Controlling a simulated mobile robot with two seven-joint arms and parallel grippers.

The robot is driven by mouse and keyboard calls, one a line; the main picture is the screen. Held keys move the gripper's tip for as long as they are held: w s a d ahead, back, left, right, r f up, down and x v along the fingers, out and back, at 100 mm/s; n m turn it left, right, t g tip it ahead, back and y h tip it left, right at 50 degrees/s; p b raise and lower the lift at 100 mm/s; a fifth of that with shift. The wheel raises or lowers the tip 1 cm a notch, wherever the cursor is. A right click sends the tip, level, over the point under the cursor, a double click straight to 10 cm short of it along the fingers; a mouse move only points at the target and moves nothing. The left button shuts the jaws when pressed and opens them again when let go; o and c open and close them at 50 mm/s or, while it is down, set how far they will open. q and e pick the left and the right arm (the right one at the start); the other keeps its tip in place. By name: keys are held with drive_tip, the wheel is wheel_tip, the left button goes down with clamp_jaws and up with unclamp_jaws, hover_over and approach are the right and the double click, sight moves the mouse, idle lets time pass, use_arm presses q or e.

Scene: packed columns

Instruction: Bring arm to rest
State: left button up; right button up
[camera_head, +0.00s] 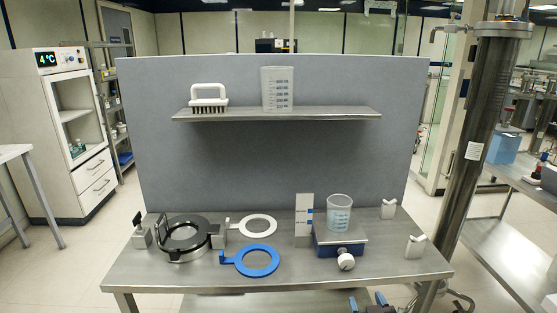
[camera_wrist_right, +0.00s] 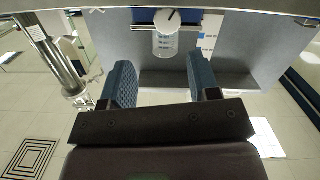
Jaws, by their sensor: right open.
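My right gripper (camera_head: 367,300) shows at the bottom edge of the head view, in front of and below the table's front edge. In the right wrist view my right gripper (camera_wrist_right: 161,82) has its two blue ridged fingers apart, with nothing between them. The steel table (camera_head: 185,281) is in front of me. A clear beaker (camera_head: 339,213) with blue marks stands on a small blue-and-steel stand (camera_head: 345,239) with a white knob; the beaker also shows in the right wrist view (camera_wrist_right: 165,43). My left gripper is in neither view.
A black ring fixture (camera_head: 183,236), a white ring (camera_head: 258,227) and a blue ring (camera_head: 257,262) lie left on the table. Small white V-notched blocks (camera_head: 415,246) stand right. A shelf (camera_head: 275,115) holds a brush (camera_head: 209,97) and measuring beaker (camera_head: 277,88). A steel column (camera_head: 476,140) rises at right.

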drive_tip(key=s+d+f+g, duration=0.2)
drive_tip(key=s+f, duration=0.2)
drive_tip(key=s, duration=0.4)
drive_tip(key=s+d+f+m+g, duration=0.1)
drive_tip(key=s+f, duration=0.3)
drive_tip(key=s, duration=0.5)
drive_tip(key=s+d+f+g, duration=0.2)
drive_tip(key=s+d+f, duration=0.1)
drive_tip(key=s, duration=0.5)
drive_tip(key=shift+s+f+g, duration=0.25)
drive_tip(key=shift+f+g, duration=0.05)
drive_tip(key=shift+f, duration=0.6)
